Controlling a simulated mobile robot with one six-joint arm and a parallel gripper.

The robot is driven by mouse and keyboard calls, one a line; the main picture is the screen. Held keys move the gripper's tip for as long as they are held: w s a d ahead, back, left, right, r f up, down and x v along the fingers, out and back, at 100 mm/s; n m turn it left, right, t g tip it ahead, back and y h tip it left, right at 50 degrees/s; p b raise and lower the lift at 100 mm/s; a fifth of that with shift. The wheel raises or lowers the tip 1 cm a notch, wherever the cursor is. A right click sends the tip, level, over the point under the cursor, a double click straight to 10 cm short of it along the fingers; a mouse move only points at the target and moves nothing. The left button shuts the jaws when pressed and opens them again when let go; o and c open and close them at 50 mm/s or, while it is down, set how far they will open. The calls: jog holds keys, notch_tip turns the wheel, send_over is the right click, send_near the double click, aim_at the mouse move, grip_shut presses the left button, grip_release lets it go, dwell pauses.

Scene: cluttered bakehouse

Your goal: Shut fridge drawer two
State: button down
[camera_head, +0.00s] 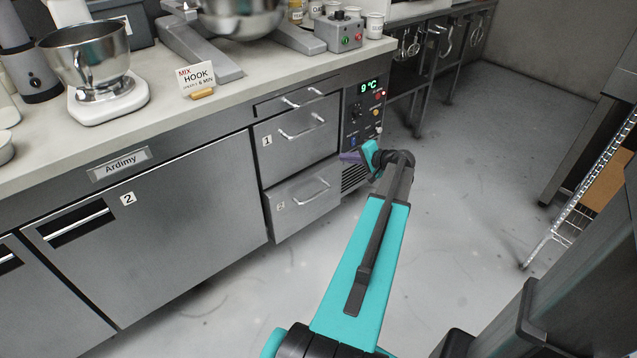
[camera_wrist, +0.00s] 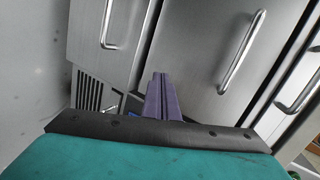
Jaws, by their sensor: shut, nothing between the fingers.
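Fridge drawer two (camera_head: 304,206) is the lower drawer of the stack in the head view, with a bar handle and a small "2" label. A strip shows along its top edge, and it seems to stand slightly out; how far is hard to tell. In the wrist view drawer two (camera_wrist: 88,40) is the left panel with an upright handle. Drawer one (camera_head: 292,142) is directly above it; in the wrist view drawer one (camera_wrist: 200,70) is the middle panel. My gripper (camera_head: 350,157) has purple fingers, shut and empty, near drawer two's upper right corner. The fingers (camera_wrist: 160,88) point at the fronts; contact is unclear.
A control panel (camera_head: 364,104) reading 9 °C and a vent (camera_head: 354,177) are right of the drawers. A large door (camera_head: 150,235), also labelled 2, is left. The worktop (camera_head: 222,98) holds mixers and a sign. The floor (camera_head: 460,190) right of my arm is clear; a wire rack (camera_head: 590,185) stands farther right.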

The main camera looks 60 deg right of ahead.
jog(key=s+a+f+m+t+h+b, duration=0.2)
jog(key=a+f+b, duration=0.6)
jog(key=f+b, duration=0.5)
jog(key=s+t+b, duration=0.1)
jog(key=t+b, duration=0.1)
jog(key=shift+s+f+m+t+h, duration=0.15)
jog(key=shift+f+m+t+h, duration=0.15)
jog(key=b, duration=0.4)
send_near(312, 176)
jog(key=x, duration=0.5)
jog(key=shift+f, duration=0.15)
jog(key=shift+w+d+b, duration=0.15)
jog(key=shift+w+b, duration=0.2)
jog(key=shift+w, duration=0.3)
